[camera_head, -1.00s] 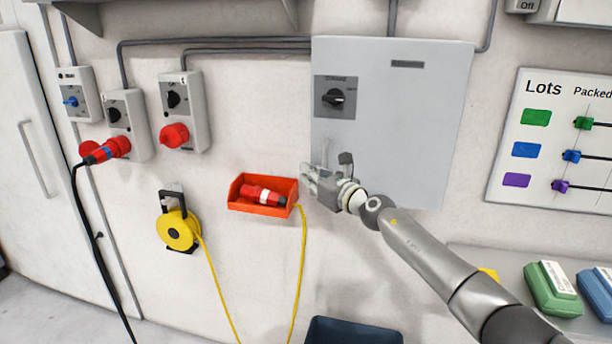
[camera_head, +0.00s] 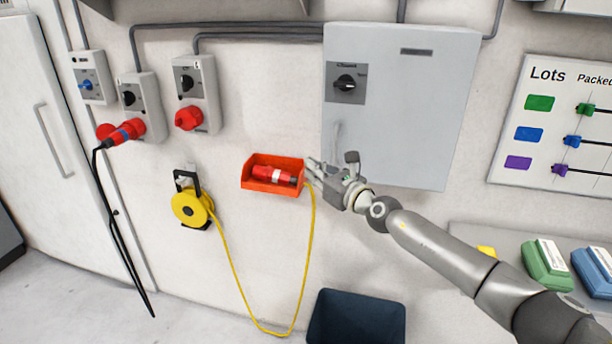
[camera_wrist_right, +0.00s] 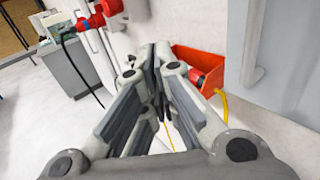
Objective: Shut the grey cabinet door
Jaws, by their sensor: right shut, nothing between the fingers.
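The grey cabinet door (camera_head: 405,115) is on the wall in the middle right of the head view and looks flat against its box, though I cannot tell whether it is fully closed. It has a black rotary switch (camera_head: 345,83) at upper left and a pale handle (camera_head: 337,142) below. In the wrist view the door and handle (camera_wrist_right: 252,62) show at the right edge. My right gripper (camera_head: 310,168) is shut and empty, below the handle and beside the door's lower left corner. In the wrist view its fingertips (camera_wrist_right: 152,65) meet. My left gripper is not in view.
A red bin (camera_head: 250,183) with a red connector (camera_head: 275,176) is just left of my right gripper. A yellow cable reel (camera_head: 190,208) hangs farther left. A dark blue bin (camera_head: 355,318) is below. A lots board (camera_head: 550,130) is at right.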

